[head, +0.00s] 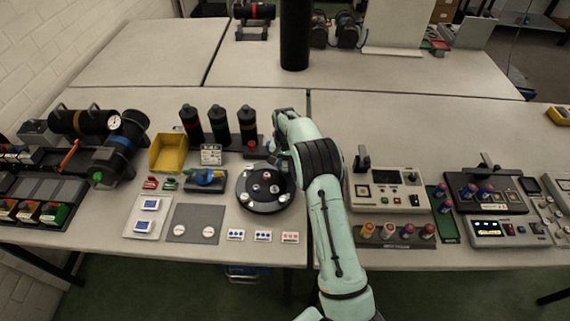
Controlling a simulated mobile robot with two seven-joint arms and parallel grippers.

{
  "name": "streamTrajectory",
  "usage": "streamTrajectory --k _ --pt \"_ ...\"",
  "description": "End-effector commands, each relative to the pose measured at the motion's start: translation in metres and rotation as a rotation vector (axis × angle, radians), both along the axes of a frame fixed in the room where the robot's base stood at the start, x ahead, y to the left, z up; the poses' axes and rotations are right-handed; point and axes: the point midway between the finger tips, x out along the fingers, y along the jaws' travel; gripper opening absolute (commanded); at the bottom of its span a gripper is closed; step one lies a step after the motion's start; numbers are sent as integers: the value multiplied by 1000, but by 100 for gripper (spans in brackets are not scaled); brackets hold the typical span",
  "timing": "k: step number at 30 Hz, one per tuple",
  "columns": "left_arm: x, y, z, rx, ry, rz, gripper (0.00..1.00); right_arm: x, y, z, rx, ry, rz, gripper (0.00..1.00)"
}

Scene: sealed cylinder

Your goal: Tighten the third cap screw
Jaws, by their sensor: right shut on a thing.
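A round black disc-shaped fixture (264,205) lies on the table at left of centre, with several small pale and reddish screw heads (266,175) on its top. I cannot tell which of them is the third cap screw. My right gripper (272,155) is at the back edge of the disc, pointing down and left. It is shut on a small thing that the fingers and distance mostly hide. Its arm comes from the lower right and covers the area just right of the disc. My left gripper is not in view.
Three dark cylinders (219,124) stand behind the disc. A yellow bin (168,153), a blue-topped tool block (205,177) and a grey mat (195,234) lie to its left. Small label cards (263,237) lie in front. Instrument boxes (388,189) stand right of my arm.

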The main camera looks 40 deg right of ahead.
Motion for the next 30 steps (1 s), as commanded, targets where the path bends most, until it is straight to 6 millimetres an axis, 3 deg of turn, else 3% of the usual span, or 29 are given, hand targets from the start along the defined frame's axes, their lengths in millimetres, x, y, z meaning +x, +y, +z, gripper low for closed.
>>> streamTrajectory --k 9,10,12,23,30 --pt "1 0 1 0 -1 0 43 4 -2 6 -6 -16 -1 0" --pt "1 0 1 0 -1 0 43 4 -2 6 -6 -16 -1 35" --pt "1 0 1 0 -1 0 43 4 -2 6 -5 -13 0 55" --pt "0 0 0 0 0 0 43 2 -1 6 -2 -5 1 55" --pt "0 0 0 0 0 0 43 2 -1 46 -3 -10 1 55"
